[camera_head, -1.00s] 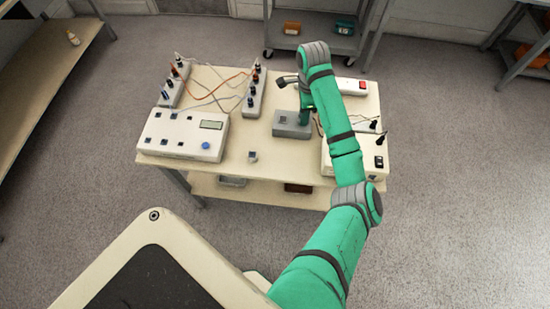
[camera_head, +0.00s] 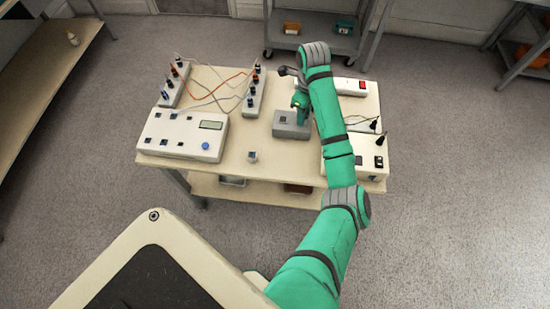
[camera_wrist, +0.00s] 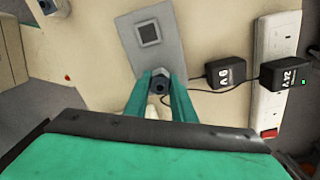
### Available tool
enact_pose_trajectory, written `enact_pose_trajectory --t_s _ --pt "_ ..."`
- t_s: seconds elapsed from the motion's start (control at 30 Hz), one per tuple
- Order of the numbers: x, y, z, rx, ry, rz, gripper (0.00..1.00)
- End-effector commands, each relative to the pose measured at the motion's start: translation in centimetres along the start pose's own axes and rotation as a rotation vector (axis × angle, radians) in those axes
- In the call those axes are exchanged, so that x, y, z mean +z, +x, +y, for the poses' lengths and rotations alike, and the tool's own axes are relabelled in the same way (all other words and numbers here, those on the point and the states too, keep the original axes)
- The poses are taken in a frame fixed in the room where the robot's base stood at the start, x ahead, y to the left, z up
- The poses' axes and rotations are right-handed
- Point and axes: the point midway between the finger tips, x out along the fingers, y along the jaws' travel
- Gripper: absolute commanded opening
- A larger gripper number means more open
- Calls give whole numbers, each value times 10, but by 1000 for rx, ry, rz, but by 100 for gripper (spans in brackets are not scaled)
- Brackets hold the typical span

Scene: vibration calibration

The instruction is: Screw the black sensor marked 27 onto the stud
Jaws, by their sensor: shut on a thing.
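My gripper (camera_wrist: 159,88) is shut on a small dark round piece, which I take to be the black sensor (camera_wrist: 159,85), held between its green fingertips in the wrist view. No number 27 can be read on it. The grey block (camera_wrist: 130,35) with a dark square on its top lies just beyond the fingertips in the wrist view. In the head view my gripper (camera_head: 299,104) is over the right part of that block (camera_head: 281,130). I cannot make out the stud, nor whether the sensor touches anything.
A white box with a display (camera_head: 183,136) stands at the left, with two terminal strips behind it. A small cube (camera_head: 252,156) lies near the front edge. At the right are a white device (camera_head: 340,160), a power strip (camera_head: 352,87) and black plugs. Bare tabletop lies left of the block.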

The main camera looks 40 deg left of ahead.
Motion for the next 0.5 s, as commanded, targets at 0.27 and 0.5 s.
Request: enact_pose_trajectory --t_s 0.27,0.5 --pt "0 0 -1 -2 17 -1 0" --pt "0 -1 -1 -3 241 -3 0"
